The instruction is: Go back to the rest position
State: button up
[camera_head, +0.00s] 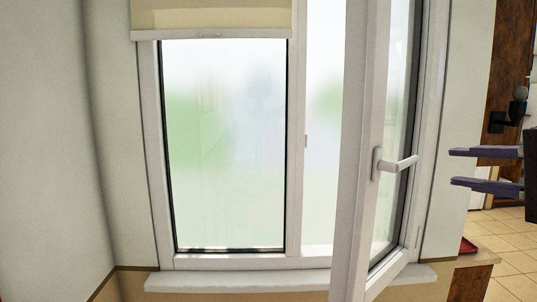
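My gripper (454,167) enters from the right edge, its two purple fingers pointing left. The fingers are spread apart with a clear gap, and nothing shows between them. In the picture the fingertips lie to the right of the window handle (400,163), with a gap between them. The rest of my arm is mostly cut off by the right edge.
A white window has a closed left pane (225,145) and a right sash (352,150) swung open into the room. A beige blind (210,14) hangs above the sill (240,281). At right are a red object (467,246), brown door (508,60) and tiled floor (505,240).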

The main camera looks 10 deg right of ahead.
jog(key=shift+f, duration=0.1)
jog(key=w+a+f+g+y, duration=0.1)
jog(key=a+f+g, duration=0.25)
jog(key=f, duration=0.75)
jog(key=w+a+f+g+y, duration=0.1)
jog(key=w+a+f+g, duration=0.2)
jog(key=f, duration=0.8)
jog(key=s+a+f+n+g, duration=0.1)
jog(key=s+a+f+g, duration=0.3)
jog(key=f, duration=0.5)
jog(key=s+a+f+g, duration=0.3)
jog(key=s+a+f, duration=0.1)
jog(key=f, duration=0.4)
jog(key=a+r+n+t+h, duration=0.1)
jog(key=a+n, duration=0.6)
jog(key=a+r+n+t+h, duration=0.2)
jog(key=a+n, duration=0.6)
jog(key=shift+s+r, duration=0.15)
jog(key=shift+r, duration=0.1)
jog(key=shift+d, duration=0.1)
